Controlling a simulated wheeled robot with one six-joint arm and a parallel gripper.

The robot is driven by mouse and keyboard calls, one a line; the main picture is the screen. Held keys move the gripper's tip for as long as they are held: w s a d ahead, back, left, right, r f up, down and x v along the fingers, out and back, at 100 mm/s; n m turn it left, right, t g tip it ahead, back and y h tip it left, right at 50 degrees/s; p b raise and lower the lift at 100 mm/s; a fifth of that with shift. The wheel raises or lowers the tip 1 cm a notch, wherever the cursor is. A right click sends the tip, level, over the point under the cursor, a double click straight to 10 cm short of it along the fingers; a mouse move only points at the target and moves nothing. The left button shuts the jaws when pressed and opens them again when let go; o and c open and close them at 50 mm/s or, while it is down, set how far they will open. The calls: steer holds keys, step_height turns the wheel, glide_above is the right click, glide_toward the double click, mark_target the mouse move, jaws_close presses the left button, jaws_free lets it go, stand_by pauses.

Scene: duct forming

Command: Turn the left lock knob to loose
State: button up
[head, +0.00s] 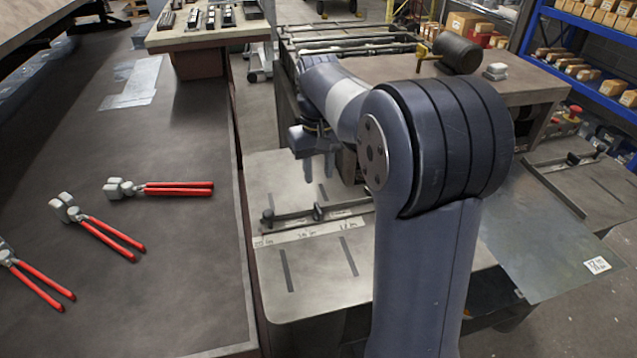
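A dark fence bar (342,209) lies across the grey metal table, along a ruler strip. A small dark upright knob (268,214) stands at its left end, and another small upright piece (318,211) stands near its middle. I cannot tell which is the left lock knob, nor whether either is tight or loose. My gripper (320,168) points down above the table, behind the bar and apart from both pieces. Its two fingers are spread with nothing seen between them. My arm hides the bar's right end.
A dark bench (190,240) at left holds several red-handled pliers (165,188). A sheet of metal (550,240) with a label lies at right. The grey table (325,285) is clear in front of the bar, with dark slots.

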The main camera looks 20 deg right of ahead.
mark_target(319, 209)
steer(key=b, duration=0.2)
steer(key=shift+s+f+b, duration=0.2)
steer(key=shift+f+b, duration=0.05)
steer(key=shift+b, duration=0.1)
steer(key=shift+f, duration=0.1)
step_height(319, 209, down, 10)
steer(key=shift+f, duration=0.1)
jaws_close()
stand_by(0.3)
